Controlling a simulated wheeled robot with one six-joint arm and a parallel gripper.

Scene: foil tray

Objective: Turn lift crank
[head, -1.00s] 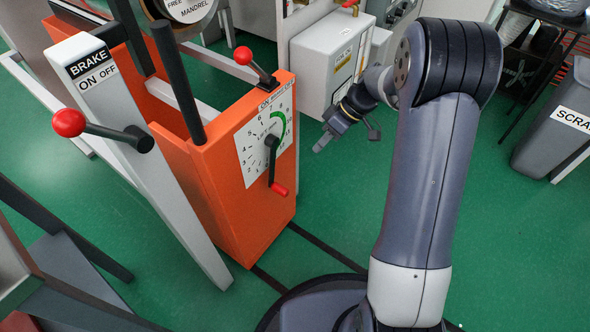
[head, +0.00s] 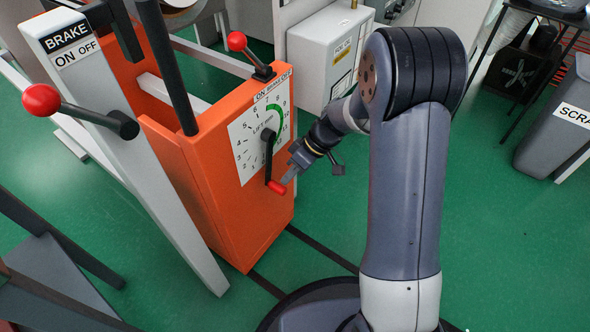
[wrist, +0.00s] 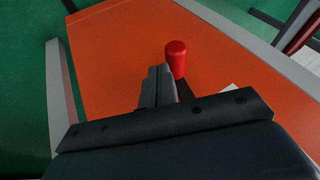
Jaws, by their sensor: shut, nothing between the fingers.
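The lift crank (head: 268,158) is a black arm with a red handle (head: 277,187) at its lower end, on a white numbered dial (head: 246,150) with a green arc. The dial is on the front of an orange box (head: 235,215). The crank arm points down. My gripper (head: 290,178) is shut and empty, with its tips close to the right of the red handle. In the wrist view the shut fingers (wrist: 157,70) stand just left of the red handle (wrist: 176,58). I cannot tell whether they touch. The crank arm is mostly hidden there.
A lever with a red knob (head: 237,41) tops the orange box. A grey brake post (head: 125,150) with a red-knobbed lever (head: 41,100) stands at left. A white box (head: 325,55) is behind my gripper.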

